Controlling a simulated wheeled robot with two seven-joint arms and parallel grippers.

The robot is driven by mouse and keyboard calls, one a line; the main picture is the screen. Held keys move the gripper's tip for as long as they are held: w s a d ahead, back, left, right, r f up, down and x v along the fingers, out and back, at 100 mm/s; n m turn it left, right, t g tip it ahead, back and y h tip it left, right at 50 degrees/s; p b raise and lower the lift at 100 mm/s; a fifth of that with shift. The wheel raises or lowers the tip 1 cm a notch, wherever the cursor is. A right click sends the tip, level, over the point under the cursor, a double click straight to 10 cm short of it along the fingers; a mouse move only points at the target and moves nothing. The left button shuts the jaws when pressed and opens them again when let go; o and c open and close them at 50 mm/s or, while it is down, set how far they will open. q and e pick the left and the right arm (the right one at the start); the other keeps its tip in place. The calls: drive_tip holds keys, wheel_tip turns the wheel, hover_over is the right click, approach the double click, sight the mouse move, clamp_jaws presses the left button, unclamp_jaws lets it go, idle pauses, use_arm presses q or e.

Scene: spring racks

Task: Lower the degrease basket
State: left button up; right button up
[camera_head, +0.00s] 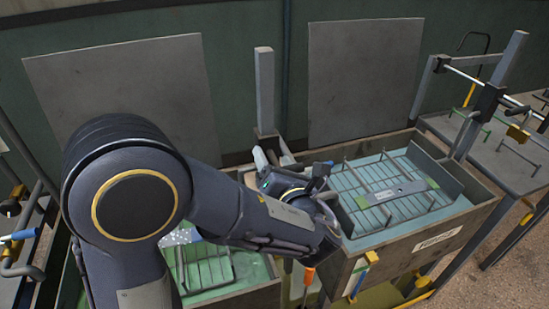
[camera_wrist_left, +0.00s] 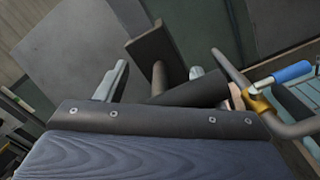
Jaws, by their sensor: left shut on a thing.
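Two tanks stand in the head view, each with a wire basket. The left basket (camera_head: 208,268) lies in green liquid, partly hidden by my arm. The right basket (camera_head: 390,190) sits in blue liquid, with a flat grey bar and green end pieces on top. I cannot read which is the degrease one. My left gripper (camera_head: 274,157) is at the grey post (camera_head: 265,88) between the tanks. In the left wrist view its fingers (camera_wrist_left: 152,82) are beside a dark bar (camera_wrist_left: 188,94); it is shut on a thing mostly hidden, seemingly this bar. My right gripper is out of view.
A bent pipe with a blue grip (camera_wrist_left: 291,72) is close to the right of my gripper in the wrist view. A side table with racks (camera_head: 515,140) stands at the right. Grey panels (camera_head: 363,78) stand behind.

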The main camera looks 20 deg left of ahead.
use_arm(q)
wheel_tip(320, 180, down, 14)
drive_tip(key=b, duration=0.7)
drive_tip(key=shift+d+f+b, duration=0.1)
drive_tip(key=shift+f+b, duration=0.1)
drive_tip(key=shift+b, duration=0.15)
drive_tip(key=shift+f, duration=0.25)
drive_tip(key=shift+s+f, duration=0.1)
drive_tip(key=o, duration=1.1)
drive_tip(key=shift+o, duration=0.3)
